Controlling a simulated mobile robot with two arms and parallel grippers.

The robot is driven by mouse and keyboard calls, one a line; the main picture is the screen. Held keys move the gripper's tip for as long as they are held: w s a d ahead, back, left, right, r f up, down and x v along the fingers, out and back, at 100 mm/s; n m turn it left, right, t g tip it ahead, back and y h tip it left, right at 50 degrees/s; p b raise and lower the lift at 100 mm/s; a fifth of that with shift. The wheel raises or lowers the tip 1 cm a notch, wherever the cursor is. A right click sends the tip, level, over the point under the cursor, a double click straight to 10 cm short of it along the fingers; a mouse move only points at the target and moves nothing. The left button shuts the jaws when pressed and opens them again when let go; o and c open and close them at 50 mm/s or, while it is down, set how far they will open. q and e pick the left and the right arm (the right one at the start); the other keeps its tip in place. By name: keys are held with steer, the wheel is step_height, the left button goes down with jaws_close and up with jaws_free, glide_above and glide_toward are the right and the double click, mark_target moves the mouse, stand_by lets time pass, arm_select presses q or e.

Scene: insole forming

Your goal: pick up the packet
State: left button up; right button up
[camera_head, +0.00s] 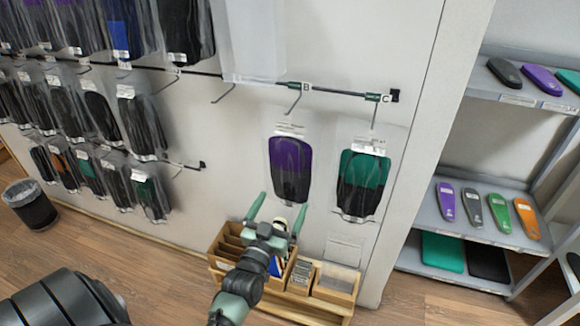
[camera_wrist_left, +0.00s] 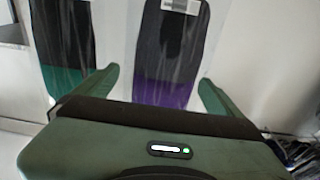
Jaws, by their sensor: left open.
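A clear packet with a purple and black insole (camera_head: 290,165) is against the white wall, below the hook marked B. A packet with a green and black insole (camera_head: 361,180) is to its right, below the hook marked C. My left gripper (camera_head: 278,208) is open and empty, its fingers pointing up just below the purple packet. In the left wrist view the purple packet (camera_wrist_left: 170,50) appears between and beyond the open fingers (camera_wrist_left: 158,78), with the green packet (camera_wrist_left: 65,45) to the left. I cannot tell whether a finger touches the packet. My right gripper is not in view.
A wooden box with compartments (camera_head: 226,250) stands low by the wall, partly behind my left arm. Several more packets hang at the left (camera_head: 125,30). A shelf unit (camera_head: 462,225) with insoles is at the right. A dark bin (camera_head: 30,208) stands at the far left.

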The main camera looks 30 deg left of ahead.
mark_target(288, 176)
arm_select(q)
steer(key=w, duration=0.1)
steer(key=w+a+r, duration=0.2)
steer(key=shift+w+r+p, duration=0.1)
steer(key=shift+w+p, duration=0.2)
steer(key=shift+p, duration=0.05)
steer(key=x, duration=0.3)
steer(key=shift+w+a+f, duration=0.15)
steer(key=shift+f, duration=0.05)
steer(key=shift+w+a, duration=0.1)
steer(key=shift+w, duration=0.2)
steer(key=shift+c, duration=0.6)
steer(key=c, duration=1.4)
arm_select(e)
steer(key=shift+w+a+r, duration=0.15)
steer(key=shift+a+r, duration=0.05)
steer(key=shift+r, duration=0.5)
